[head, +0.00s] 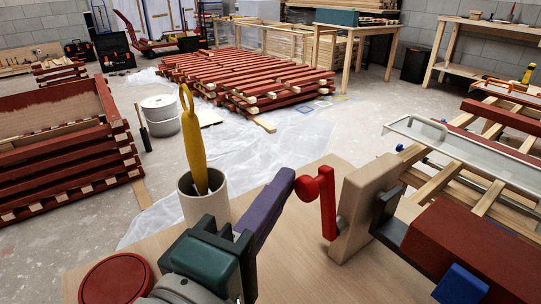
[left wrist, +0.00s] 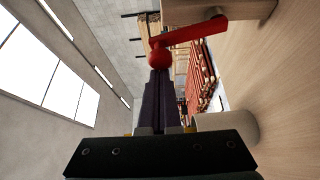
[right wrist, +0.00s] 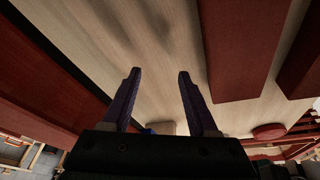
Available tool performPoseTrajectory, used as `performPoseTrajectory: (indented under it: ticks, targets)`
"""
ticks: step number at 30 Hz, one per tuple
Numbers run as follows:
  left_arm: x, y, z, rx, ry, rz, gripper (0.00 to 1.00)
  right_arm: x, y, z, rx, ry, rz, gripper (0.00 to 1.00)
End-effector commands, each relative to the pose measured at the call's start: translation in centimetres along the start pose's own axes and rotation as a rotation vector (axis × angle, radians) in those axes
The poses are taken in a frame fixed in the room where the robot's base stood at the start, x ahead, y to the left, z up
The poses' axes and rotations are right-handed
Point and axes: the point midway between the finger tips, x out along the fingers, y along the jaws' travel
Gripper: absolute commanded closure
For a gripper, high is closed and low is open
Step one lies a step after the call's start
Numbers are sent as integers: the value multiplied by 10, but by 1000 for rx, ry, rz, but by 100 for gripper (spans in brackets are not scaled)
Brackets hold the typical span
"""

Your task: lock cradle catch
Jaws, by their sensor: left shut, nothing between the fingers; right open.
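The catch is a red lever (head: 328,205) on the face of a pale wooden block (head: 362,205). It stands roughly upright, with a round red knob (head: 306,188) at its upper end. My left gripper (head: 288,178) is shut and empty, its purple fingertips at the knob. In the left wrist view the fingertips (left wrist: 160,76) end right at the knob (left wrist: 160,54); I cannot tell whether they touch. A dark red batten (head: 475,250) lies right of the block, with a dark bracket between. My right gripper (right wrist: 156,74) is open and empty above the wooden tabletop.
A white cup (head: 203,203) holding a yellow tool (head: 192,140) stands behind my left gripper. A red disc (head: 115,280) lies at the table's near left. A blue block (head: 460,285) is at the batten's near side. Racks of red battens stand beyond.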

Motion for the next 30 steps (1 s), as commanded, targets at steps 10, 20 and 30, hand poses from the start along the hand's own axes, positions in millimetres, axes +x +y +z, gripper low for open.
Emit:
performPoseTrajectory:
  ticks: [10, 20, 30]
  targets:
    - [-6, 3, 11, 69, -1, 38, 100, 3, 0, 1, 0, 0, 0, 41]
    - [-7, 4, 14, 69, -1, 38, 100, 3, 0, 1, 0, 0, 0, 41]
    - [-8, 4, 14, 68, -1, 37, 100, 3, 0, 1, 0, 0, 0, 41]
